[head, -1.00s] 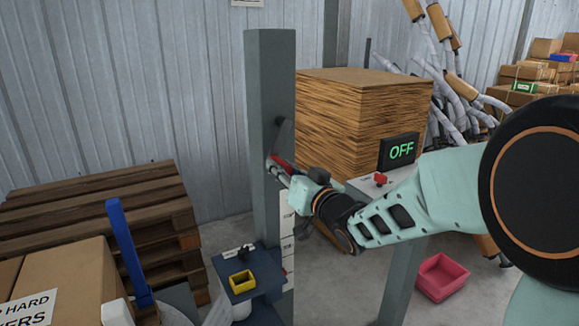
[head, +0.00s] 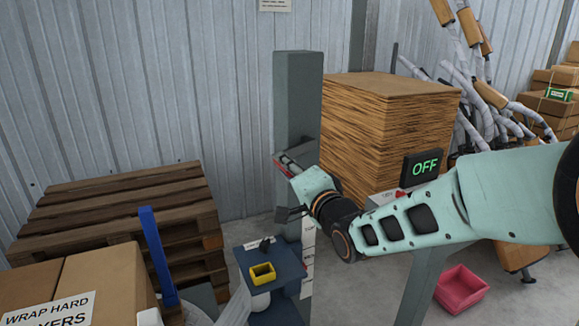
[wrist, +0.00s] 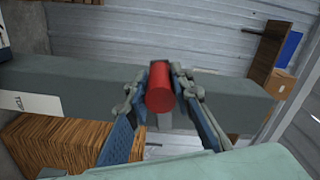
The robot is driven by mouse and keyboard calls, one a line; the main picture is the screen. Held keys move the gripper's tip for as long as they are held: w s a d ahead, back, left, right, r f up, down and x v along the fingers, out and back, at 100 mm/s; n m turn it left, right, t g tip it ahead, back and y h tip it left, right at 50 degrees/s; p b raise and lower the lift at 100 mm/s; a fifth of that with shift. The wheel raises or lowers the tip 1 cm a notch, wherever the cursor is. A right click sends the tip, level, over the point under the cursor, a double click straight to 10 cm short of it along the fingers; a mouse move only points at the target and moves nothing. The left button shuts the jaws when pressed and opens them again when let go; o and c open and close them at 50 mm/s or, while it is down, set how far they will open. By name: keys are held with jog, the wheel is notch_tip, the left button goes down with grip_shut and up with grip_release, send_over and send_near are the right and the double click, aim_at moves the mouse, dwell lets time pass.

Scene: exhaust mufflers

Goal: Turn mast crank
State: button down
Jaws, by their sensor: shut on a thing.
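In the head view my gripper (head: 290,172) is at the mast's side, about midway up. There only a bit of red handle (head: 283,169) shows, and the rest of the crank is mostly hidden behind my gripper.
A blue carriage (head: 268,268) with a yellow bin (head: 262,274) is low on the mast. Wooden pallets (head: 110,220) and cardboard boxes (head: 110,270) stand left. A sheet stack (head: 390,125) is behind. An OFF display (head: 424,167) and a pink bin (head: 461,290) are right.

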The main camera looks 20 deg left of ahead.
jog(key=shift+a+r+m+p, duration=0.1)
jog(key=shift+r+m+p, duration=0.25)
jog(key=shift+r, duration=0.9)
jog(key=c, duration=1.7)
grip_release()
jog(key=shift+s+f, duration=0.1)
jog(key=shift+f, duration=0.1)
jog(key=shift+s+d, duration=0.15)
jog(key=shift+d, duration=0.15)
jog(key=v, duration=1.1)
jog(key=shift+s+d, duration=0.1)
jog(key=shift+d, duration=0.05)
